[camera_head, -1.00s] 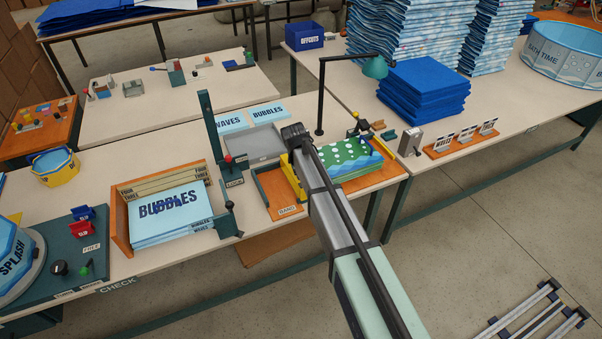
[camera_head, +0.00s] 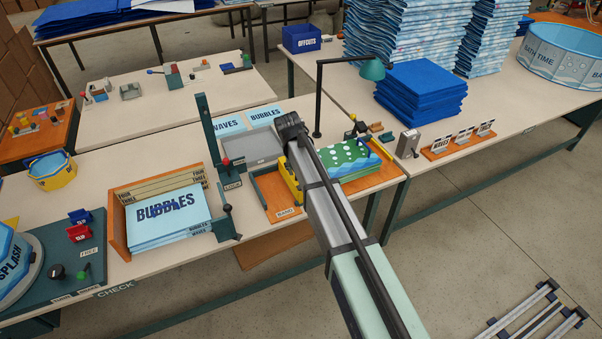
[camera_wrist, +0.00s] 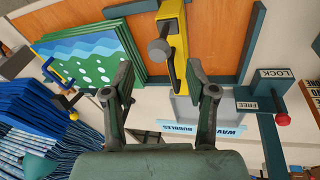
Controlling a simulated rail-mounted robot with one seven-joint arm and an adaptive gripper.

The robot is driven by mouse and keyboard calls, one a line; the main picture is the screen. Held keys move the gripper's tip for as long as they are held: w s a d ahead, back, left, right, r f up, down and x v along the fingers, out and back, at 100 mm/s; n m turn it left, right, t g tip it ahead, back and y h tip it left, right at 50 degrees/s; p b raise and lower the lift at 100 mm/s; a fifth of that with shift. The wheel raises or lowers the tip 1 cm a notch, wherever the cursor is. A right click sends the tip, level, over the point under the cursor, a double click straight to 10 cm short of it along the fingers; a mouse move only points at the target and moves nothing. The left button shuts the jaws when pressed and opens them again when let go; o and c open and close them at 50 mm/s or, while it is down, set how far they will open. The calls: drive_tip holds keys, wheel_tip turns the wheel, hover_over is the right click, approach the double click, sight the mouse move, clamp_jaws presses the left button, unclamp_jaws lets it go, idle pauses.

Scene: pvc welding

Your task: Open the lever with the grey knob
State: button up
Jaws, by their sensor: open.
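A grey knob (camera_wrist: 160,50) shows in the wrist view on a yellow lever fixture (camera_wrist: 179,75), at the orange board (camera_wrist: 205,35). In the head view part of the yellow fixture (camera_head: 291,182) shows beside my arm; the knob is hidden there. My gripper (camera_wrist: 169,84) is open and empty, its two fingers apart on either side of the fixture in the picture. The knob lies just beyond the fingertips and between their lines, with no visible contact. In the head view my arm covers the fingers.
A green-and-blue patterned sheet stack (camera_head: 348,160) lies beside the fixture. A red-knobbed lever (camera_wrist: 283,119) with LOCK and FREE labels stands to the right in the wrist view. A black lamp post (camera_head: 318,100) stands behind, near the blue stack (camera_head: 420,90).

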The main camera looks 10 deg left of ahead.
drive_tip(key=v, duration=0.6)
idle(0.3)
drive_tip(key=s+d+f+m+g+b, duration=0.1)
drive_tip(key=s+d+f, duration=0.6)
drive_tip(key=f, duration=0.3)
drive_tip(key=s+d+f+g, duration=0.2)
drive_tip(key=s+d+f, duration=0.45)
drive_tip(key=f, duration=0.35)
drive_tip(key=s+d+f+m+g+b, duration=0.1)
drive_tip(key=s+d+f, duration=0.6)
drive_tip(key=f, duration=0.3)
drive_tip(key=s+d+f+m+g+b, duration=0.1)
drive_tip(key=s+d+f, duration=0.4)
drive_tip(key=s, duration=0.5)
drive_tip(key=s+d+f+m+g+b, duration=0.1)
drive_tip(key=s+d+f+g, duration=0.2)
drive_tip(key=s, duration=0.8)
drive_tip(key=s+d+f+m+g+y+b, duration=0.1)
drive_tip(key=s+d+f, duration=0.5)
drive_tip(key=s, duration=0.5)
drive_tip(key=shift+d+f+g, duration=0.3)
drive_tip(key=shift+f+g, duration=0.1)
drive_tip(key=shift+f, duration=0.2)
